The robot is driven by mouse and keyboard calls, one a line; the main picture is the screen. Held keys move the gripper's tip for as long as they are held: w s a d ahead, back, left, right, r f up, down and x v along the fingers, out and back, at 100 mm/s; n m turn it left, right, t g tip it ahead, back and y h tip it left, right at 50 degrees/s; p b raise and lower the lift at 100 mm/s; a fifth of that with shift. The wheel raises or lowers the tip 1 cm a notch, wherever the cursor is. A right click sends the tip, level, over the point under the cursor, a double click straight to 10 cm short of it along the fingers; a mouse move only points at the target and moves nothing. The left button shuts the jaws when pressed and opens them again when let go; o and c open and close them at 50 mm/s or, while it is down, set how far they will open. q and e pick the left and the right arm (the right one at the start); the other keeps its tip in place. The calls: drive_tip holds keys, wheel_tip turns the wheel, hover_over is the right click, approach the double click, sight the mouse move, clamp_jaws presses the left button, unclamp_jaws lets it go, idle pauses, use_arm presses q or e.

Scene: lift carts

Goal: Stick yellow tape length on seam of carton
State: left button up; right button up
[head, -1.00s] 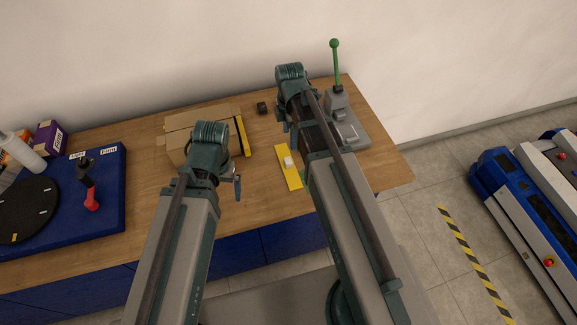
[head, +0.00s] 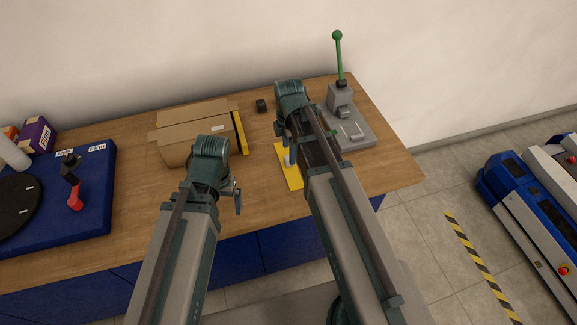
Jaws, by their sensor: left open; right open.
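The brown carton (head: 196,142) lies on the wooden table behind my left arm, its flaps spread at the top. A yellow strip with a dark edge (head: 241,138) stands along its right side. A flat yellow piece (head: 291,178) lies on the table right of the carton, with a small pale item on it, partly hidden by my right arm. My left gripper (head: 237,198) is open in front of the carton's right end, apart from the yellow piece. My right gripper (head: 285,135) is open near the far end of the yellow piece; its fingertips are mostly hidden.
A grey press with a green lever (head: 343,100) stands at the table's right end. A small dark block (head: 261,106) lies behind. A blue board (head: 90,215) with a red-and-black tool (head: 73,190) is at left.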

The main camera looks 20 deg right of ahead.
sight(288, 158)
use_arm(q)
wheel_tip(288, 158, down, 3)
drive_tip(key=shift+f+b, duration=0.2)
drive_tip(key=shift+b, duration=1)
use_arm(e)
wheel_tip(288, 158, down, 4)
drive_tip(key=shift+a+r, duration=0.1)
drive_tip(key=shift+r, duration=0.15)
use_arm(q)
drive_tip(key=shift+r, duration=0.1)
use_arm(e)
drive_tip(key=shift+r, duration=0.1)
clamp_jaws()
